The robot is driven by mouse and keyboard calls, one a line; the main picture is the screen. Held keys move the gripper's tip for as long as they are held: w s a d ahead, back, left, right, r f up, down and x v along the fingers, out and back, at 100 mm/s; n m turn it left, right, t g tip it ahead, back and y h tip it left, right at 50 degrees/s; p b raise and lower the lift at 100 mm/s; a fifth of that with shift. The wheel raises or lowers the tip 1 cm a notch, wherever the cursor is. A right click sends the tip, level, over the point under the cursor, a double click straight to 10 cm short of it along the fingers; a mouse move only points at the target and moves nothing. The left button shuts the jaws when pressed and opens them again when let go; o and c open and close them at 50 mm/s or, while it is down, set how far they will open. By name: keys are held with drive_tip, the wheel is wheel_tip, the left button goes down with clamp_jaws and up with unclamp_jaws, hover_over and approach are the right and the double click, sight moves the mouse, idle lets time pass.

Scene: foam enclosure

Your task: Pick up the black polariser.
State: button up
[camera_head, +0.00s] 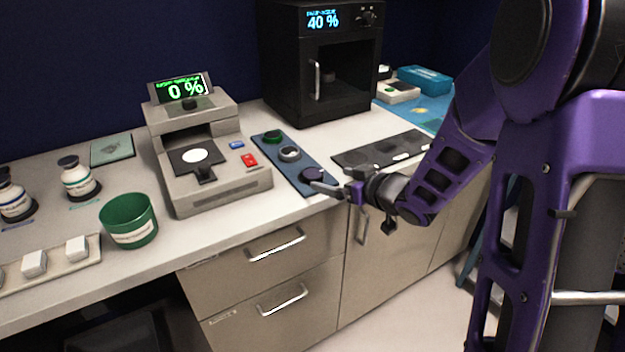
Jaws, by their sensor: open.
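The black polariser appears to be the dark round disc (311,174) at the near end of a narrow blue-grey tray (300,182) on the counter. My gripper (322,187) is open at the counter's front edge, with its fingers pointing left, right beside the disc. Whether a finger touches the disc cannot be told. A silver-rimmed round piece (290,153) and a green round piece (273,137) sit farther back on the same tray.
A grey instrument (220,190) reading 0 % stands left of the tray. A black oven-like box (285,60) reading 40 % stands behind. A dark mat (375,152) lies to the right. A green pot (128,220) and bottles (78,180) are at left.

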sight(314, 174)
drive_tip(key=shift+b+x, duration=0.6)
drive_tip(key=shift+x, duration=2.95)
drive_tip(key=shift+s+a+r, duration=0.1)
drive_tip(key=shift+a+r, duration=0.05)
drive_tip(key=c, duration=1.4)
